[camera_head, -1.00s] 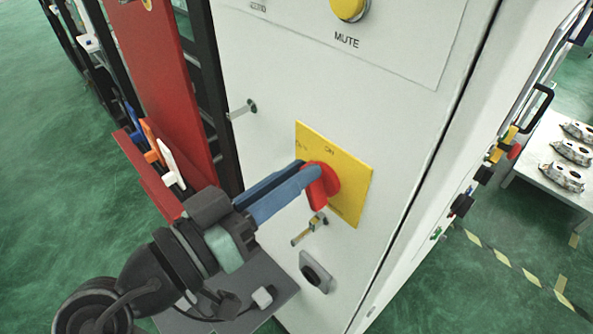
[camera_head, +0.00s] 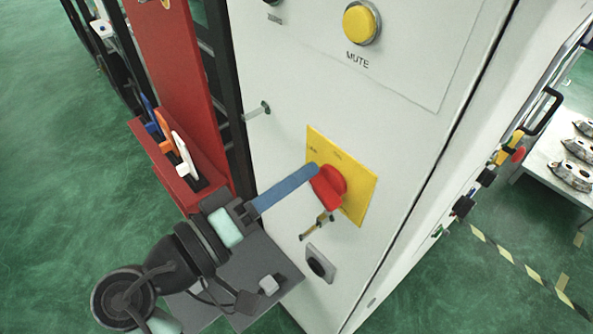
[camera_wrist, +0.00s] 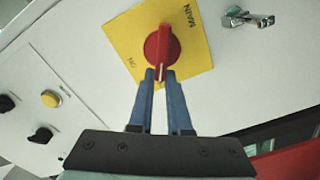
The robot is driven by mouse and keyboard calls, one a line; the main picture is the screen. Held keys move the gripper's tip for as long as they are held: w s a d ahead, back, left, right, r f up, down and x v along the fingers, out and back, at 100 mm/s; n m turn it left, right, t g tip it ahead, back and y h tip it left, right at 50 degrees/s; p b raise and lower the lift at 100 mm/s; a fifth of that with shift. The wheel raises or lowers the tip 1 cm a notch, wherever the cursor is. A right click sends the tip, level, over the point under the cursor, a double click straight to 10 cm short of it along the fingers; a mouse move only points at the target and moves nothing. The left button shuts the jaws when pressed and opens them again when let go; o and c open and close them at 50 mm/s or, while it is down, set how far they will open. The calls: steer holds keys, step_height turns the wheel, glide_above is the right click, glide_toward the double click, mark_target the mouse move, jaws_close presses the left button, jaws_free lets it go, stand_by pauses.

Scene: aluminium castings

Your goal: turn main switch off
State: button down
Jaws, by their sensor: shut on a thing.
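The main switch is a red rotary handle (camera_head: 329,187) on a yellow plate (camera_head: 360,192) on the white cabinet's front. In the wrist view the red handle (camera_wrist: 161,47) sits in the middle of the yellow plate (camera_wrist: 190,50), with the words "MAIN" and "ON" partly readable. My gripper (camera_head: 312,172) reaches in from the lower left with its blue fingers at the handle. In the wrist view my gripper (camera_wrist: 161,76) has one finger on each side of the handle's grip end and is shut on it. The fingertips partly hide the handle in the head view.
A yellow MUTE button (camera_head: 360,24) is above the switch. A small key-like fitting (camera_head: 316,229) and a dark round socket (camera_head: 319,265) lie just below. A metal peg (camera_head: 257,111) sticks out at upper left. A red rack (camera_head: 185,170) holds coloured-handled tools on the left.

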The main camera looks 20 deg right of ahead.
stand_by(0.4)
steer(key=c, duration=0.9)
jaws_free()
steer(key=shift+o, duration=0.2)
steer(key=b+v, duration=0.5)
steer(key=v, duration=0.8)
steer(key=w+d+r+n+t+y, duration=0.2)
steer(key=w+r+t+y, duration=0.7)
steer(key=w+r+t, duration=0.3)
steer(key=s+r+t+y, duration=0.4)
steer(key=r, duration=0.5)
steer(key=s+r+t+y+b, duration=0.1)
steer(key=s+r+t+y, duration=0.3)
steer(key=r, duration=0.5)
steer(key=shift+s+a+r+t, duration=0.4)
steer(key=shift+s+t, duration=0.2)
steer(key=shift+s, duration=0.15)
